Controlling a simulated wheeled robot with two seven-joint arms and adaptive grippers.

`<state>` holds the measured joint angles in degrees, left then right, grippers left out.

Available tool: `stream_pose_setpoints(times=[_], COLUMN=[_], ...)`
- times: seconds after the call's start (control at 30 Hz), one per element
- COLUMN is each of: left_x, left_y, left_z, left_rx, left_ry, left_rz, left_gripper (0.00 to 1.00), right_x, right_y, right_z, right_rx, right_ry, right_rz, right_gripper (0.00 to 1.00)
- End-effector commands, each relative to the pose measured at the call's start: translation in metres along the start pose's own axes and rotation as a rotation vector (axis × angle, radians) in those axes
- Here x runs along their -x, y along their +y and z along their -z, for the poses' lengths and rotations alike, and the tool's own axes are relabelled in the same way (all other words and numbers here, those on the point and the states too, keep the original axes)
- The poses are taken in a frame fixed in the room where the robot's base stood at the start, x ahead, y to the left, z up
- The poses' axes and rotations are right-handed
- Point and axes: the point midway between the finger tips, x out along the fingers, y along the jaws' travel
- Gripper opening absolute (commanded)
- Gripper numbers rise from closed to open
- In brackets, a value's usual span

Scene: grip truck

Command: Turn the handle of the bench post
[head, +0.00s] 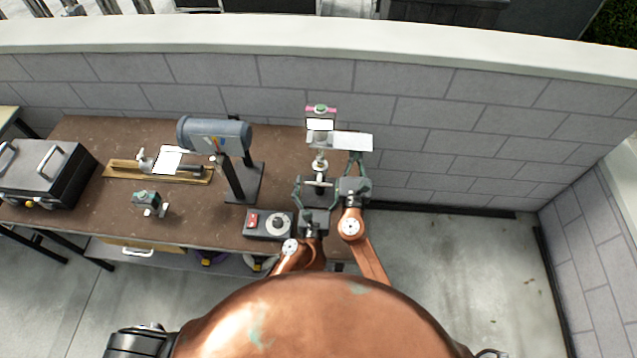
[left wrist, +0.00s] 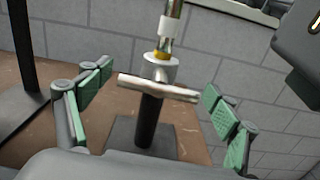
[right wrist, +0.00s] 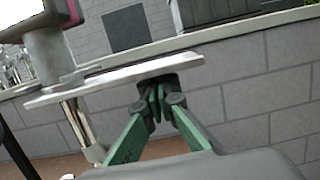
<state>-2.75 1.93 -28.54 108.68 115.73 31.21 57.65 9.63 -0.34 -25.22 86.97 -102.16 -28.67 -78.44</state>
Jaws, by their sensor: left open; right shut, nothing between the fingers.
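The bench post (head: 320,150) stands at the right end of the brown bench, with a pink-trimmed grey head and a flat pale plate (head: 352,141) on top. Its handle is a metal crossbar (left wrist: 158,88) on a dark upright (left wrist: 150,122) in the left wrist view. My left gripper (head: 316,184) is open, with its green-padded fingers on either side of the handle; contact is not clear. My right gripper (head: 357,156) is shut and empty, just below the pale plate. In the right wrist view its closed tips (right wrist: 158,98) are near the plate's underside (right wrist: 105,82).
A grey cylindrical device on a stand (head: 215,135) and a control box with a dial (head: 268,224) are left of the post. A black case (head: 45,175) sits farther left. A block wall (head: 430,130) runs behind; the floor at right is clear.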

Motion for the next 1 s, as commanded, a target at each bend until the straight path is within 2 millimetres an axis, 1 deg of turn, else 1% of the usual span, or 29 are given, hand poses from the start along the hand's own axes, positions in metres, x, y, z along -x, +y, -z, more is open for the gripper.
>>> stream_pose_setpoints(times=[0.1, 0.7, 1.0], left_x=[0.0002, 0.0003, 0.0002], left_y=[0.0, 0.0003, 0.0003], left_z=[-0.0003, -0.0004, -0.0005], left_rx=[0.0, 0.0, -0.039], left_ry=[0.0, -0.001, -0.001], left_rz=[0.0, -0.001, -0.001], left_gripper=[0.82, 0.41, 0.4], right_x=[-0.0007, -0.0008, -0.0008], right_y=[-0.0001, -0.0002, -0.0003], right_z=[-0.003, -0.003, -0.003], right_rx=[-0.001, -0.001, -0.001], right_ry=[-0.005, -0.005, -0.005], right_rz=[0.001, 0.001, 0.002], right_gripper=[0.0, 0.0, 0.0])
